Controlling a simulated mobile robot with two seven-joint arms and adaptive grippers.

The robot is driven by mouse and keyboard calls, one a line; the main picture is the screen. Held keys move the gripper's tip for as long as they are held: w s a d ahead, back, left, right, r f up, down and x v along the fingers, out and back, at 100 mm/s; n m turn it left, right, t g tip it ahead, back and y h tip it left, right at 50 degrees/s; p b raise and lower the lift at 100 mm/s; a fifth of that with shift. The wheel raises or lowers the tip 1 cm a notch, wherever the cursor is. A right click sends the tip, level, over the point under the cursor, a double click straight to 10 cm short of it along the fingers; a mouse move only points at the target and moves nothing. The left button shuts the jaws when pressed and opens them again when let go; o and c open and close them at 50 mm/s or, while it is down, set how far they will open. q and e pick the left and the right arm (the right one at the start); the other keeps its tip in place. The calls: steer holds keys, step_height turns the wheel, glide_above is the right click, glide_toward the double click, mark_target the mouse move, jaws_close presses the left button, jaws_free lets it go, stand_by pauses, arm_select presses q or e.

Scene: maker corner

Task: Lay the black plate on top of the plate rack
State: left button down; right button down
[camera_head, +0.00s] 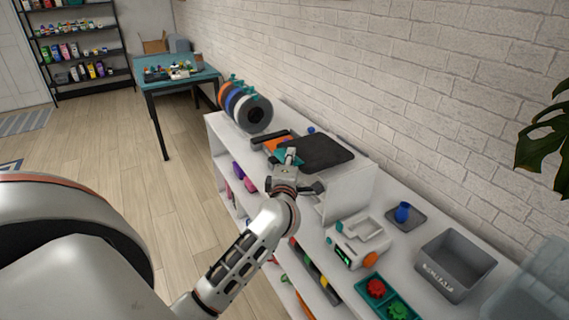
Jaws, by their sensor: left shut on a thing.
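My left gripper (290,163) reaches over the shelf unit and is shut on the black plate (323,152) at its near-left edge. The plate is dark, flat and roughly level. The gripper and wrist hide part of the stand's front. My right gripper is not in view.
Behind the plate on the left are an orange item (279,145) and a row of filament spools (245,107). To the right stand a white device (357,243), a blue jar (403,212) on a grey tray, a grey bin (455,266) and a green tray (362,286). A brick wall runs behind.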

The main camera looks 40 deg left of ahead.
mark_target(305, 155)
arm_select(q)
steer(key=shift+w+d+b, duration=0.2)
steer(key=shift+w+b, duration=0.05)
steer(key=shift+w, duration=0.25)
steer(key=shift+w+d+b, duration=0.2)
steer(key=shift+w+b, duration=0.05)
steer(key=shift+w, duration=0.2)
steer(key=shift+w+d+b, duration=0.3)
steer(key=shift+w+b, duration=0.3)
steer(key=shift+w, duration=0.2)
steer(key=shift+w+d+f+b, duration=0.1)
steer(key=shift+w+d+b, duration=0.2)
steer(key=shift+w, duration=0.25)
steer(key=shift+w+f, duration=0.15)
steer(key=shift+f+b, duration=0.7)
steer(key=shift+f, duration=0.3)
steer(key=c, duration=2.4)
jaws_free()
steer(key=o, duration=0.5)
